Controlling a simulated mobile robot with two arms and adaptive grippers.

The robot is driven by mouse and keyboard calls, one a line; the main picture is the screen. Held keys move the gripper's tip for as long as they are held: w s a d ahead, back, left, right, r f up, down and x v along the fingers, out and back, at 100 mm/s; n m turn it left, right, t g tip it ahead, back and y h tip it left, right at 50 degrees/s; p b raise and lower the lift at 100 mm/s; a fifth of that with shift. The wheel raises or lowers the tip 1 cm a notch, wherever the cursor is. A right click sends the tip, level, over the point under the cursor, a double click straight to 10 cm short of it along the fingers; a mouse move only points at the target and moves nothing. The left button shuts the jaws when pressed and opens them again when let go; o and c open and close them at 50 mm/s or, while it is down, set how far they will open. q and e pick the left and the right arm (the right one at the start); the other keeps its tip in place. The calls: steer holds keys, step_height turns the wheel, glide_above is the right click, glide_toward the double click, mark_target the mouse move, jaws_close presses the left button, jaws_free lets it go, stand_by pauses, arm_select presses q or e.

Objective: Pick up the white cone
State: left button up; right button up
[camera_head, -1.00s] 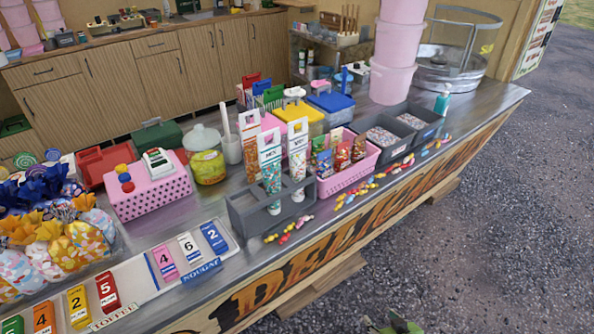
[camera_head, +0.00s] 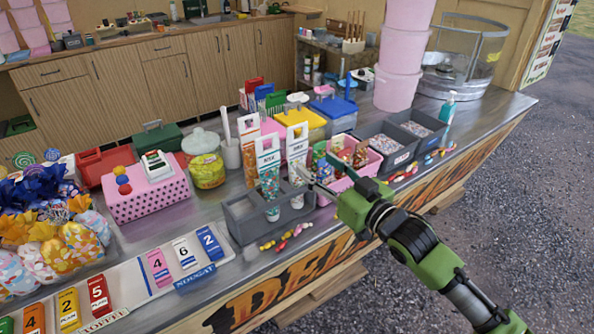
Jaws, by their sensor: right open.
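Three tall cone bags with white tops stand in and around a grey two-slot holder (camera_head: 285,222) on the counter. The right one, the white cone (camera_head: 297,145), has pale contents. The front one (camera_head: 269,180) has teal and red contents, and the one behind at left (camera_head: 250,150) has orange contents. My right gripper (camera_head: 309,180) is open beside the lower part of the white cone, on its right, and its fingers partly cover that cone. I cannot tell whether they touch it. My left gripper is not in view.
A pink basket of bags (camera_head: 367,163) lies just behind my right gripper. Grey bins (camera_head: 387,150) stand to its right. Loose sweets (camera_head: 285,238) lie at the counter's front edge. A nougat and toffee board (camera_head: 140,275) lies to the left.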

mark_target(299, 149)
steer(key=x, duration=0.3)
steer(key=shift+w+d+r+p, duration=0.1)
steer(key=shift+p, duration=0.2)
steer(key=p+x, duration=0.1)
steer(key=x, duration=0.3)
steer(key=shift+w, duration=0.15)
steer(key=c, duration=1.3)
steer(key=shift+o, duration=0.2)
step_height(299, 149, up, 10)
steer(key=b, duration=0.1)
